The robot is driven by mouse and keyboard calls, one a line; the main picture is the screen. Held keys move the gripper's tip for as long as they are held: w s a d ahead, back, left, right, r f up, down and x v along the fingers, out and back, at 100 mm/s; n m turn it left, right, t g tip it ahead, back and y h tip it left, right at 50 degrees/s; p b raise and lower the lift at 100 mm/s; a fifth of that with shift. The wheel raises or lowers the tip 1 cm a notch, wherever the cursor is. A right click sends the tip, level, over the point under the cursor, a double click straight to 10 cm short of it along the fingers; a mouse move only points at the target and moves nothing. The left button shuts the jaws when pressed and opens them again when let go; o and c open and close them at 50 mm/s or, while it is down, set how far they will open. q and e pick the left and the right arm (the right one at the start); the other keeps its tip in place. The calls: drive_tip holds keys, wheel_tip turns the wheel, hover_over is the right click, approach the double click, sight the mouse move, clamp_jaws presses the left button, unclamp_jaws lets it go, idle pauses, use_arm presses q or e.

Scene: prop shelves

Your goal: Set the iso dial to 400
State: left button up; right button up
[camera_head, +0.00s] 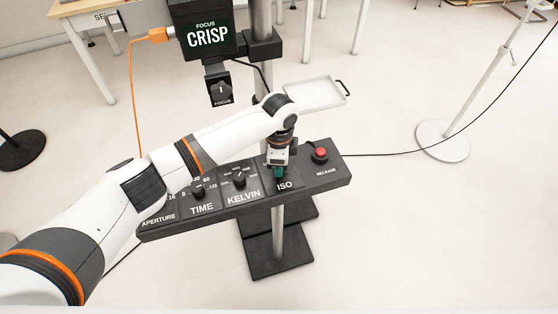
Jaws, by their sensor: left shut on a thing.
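A black control panel (327,180) on a stand carries sections labelled APERTURE, TIME, KELVIN and ISO, with a red release button at its right end. My left gripper (279,168) comes down from above onto the ISO section and is shut on the ISO dial (280,173), a small part of which shows dark green below the jaws. The ISO scale is hidden behind the gripper, so the dial's setting cannot be read. My right gripper is not in view.
The KELVIN dial (239,180) and the TIME dial (197,191) stand left of the ISO dial. The red release button (320,153) is close on the right. A black box reading CRISP (207,37) with a focus knob (220,91) hangs above. A white tray (310,94) sits behind.

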use_arm(q)
drive_tip(key=shift+m, duration=0.4)
drive_tip(key=o, duration=1)
wheel_tip(320, 180, up, 12)
drive_tip(key=shift+r+b, duration=0.1)
drive_tip(key=shift+b, duration=0.9)
drive_tip(key=shift+d, duration=0.1)
